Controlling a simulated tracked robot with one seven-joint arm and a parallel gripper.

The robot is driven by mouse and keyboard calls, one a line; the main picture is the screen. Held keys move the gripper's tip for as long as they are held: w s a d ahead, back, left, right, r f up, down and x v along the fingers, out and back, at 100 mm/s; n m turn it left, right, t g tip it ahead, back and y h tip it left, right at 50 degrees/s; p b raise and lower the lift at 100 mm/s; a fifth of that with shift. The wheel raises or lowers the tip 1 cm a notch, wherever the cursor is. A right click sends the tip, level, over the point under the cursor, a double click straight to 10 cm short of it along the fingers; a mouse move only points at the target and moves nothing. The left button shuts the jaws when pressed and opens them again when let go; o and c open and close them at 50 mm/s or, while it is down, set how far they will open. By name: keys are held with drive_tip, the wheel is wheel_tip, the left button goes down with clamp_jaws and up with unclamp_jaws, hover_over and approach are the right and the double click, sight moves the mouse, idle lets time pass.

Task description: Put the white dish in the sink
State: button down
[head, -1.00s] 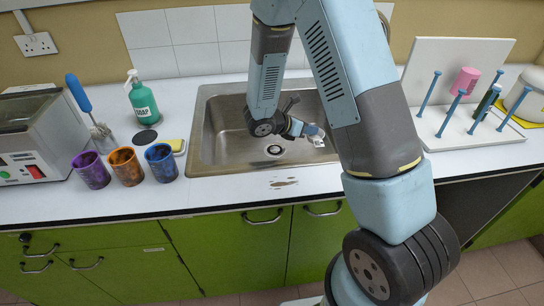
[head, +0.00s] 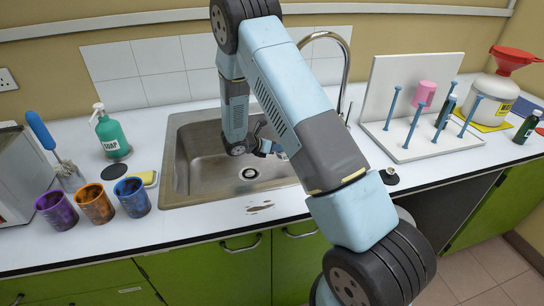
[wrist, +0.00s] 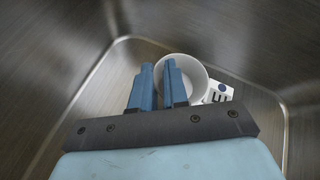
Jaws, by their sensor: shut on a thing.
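The white dish (wrist: 195,68) is a small round cup-like vessel, seen from above in the wrist view. A white label with dark lettering and a blue dot (wrist: 219,93) shows at its right side. My gripper (wrist: 160,82) is shut on the dish's wall, one finger inside the rim and one outside. There the dish is mostly hidden by my arm. I cannot tell whether it touches the sink floor.
Three coloured cups (head: 95,204), a green soap bottle (head: 111,135) and a yellow sponge (head: 149,178) stand left of the sink. A white peg rack (head: 405,150) stands at the right. The tap (head: 346,70) rises behind the sink.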

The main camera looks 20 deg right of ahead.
sight(276, 161)
drive_tip(key=shift+w+f, duration=0.8)
drive_tip(key=shift+f, duration=0.15)
wheel_tip(276, 161, down, 3)
drive_tip(key=shift+w+f, duration=0.15)
drive_tip(key=c, duration=1.1)
unclamp_jaws()
